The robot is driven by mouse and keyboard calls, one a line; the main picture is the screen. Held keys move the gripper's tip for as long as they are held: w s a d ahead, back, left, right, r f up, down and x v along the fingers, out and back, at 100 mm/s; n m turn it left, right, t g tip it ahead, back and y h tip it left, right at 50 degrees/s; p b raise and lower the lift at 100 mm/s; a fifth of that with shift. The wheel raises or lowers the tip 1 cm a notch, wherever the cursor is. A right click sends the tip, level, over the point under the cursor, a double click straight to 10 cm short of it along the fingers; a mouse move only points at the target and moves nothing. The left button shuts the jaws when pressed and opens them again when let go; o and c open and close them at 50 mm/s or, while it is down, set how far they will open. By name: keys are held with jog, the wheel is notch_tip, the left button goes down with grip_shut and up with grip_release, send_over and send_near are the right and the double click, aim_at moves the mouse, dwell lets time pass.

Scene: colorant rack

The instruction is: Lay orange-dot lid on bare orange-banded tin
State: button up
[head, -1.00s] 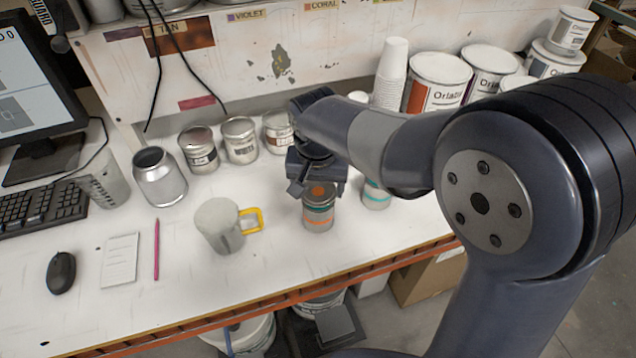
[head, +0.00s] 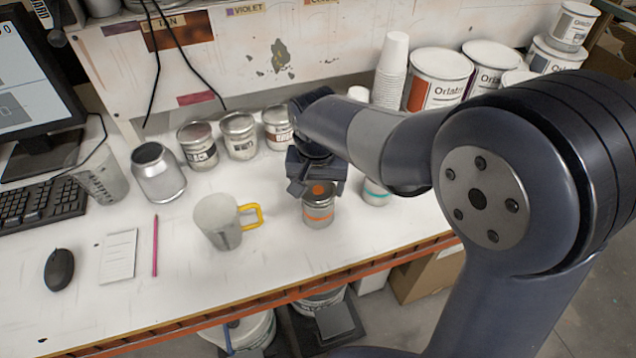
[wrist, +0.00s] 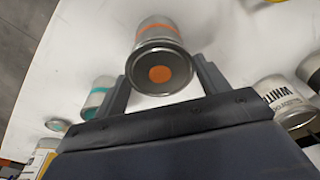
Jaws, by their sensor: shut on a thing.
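The orange-banded tin (head: 318,216) stands upright on the white bench, below my gripper (head: 317,188). The orange-dot lid (head: 318,189) is at the tin's top, its dot facing up. The wrist view shows the lid (wrist: 160,74) as a round grey disc between the two fingers of my gripper (wrist: 162,84), with the tin's orange band (wrist: 156,30) beyond it. My gripper is shut on the lid. The lid looks lined up with the tin's mouth; I cannot tell whether it rests on the rim or is slightly above it.
A teal-banded tin (head: 375,192) stands close to the right. A mug with a yellow handle (head: 222,222) stands to the left. Several labelled tins (head: 239,137) line the back, with an open metal can (head: 158,174) left of them. The bench front edge (head: 300,288) is near.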

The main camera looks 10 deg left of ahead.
jog(key=shift+f, duration=0.2)
jog(key=o, duration=1)
notch_tip(320, 180, up, 11)
jog(key=s, duration=0.1)
jog(key=shift+s+f+b, duration=0.15)
jog(key=shift+s+b, duration=0.15)
jog(key=shift+b, duration=0.05)
jog(key=shift+d, duration=0.1)
jog(key=f, duration=0.3)
jog(key=w+f, duration=0.1)
jog(key=f, duration=0.6)
jog(key=shift+w+f+p, duration=0.3)
jog(key=shift+p, duration=0.05)
jog(key=shift+r+p, duration=0.35)
jog(key=shift+r, duration=0.15)
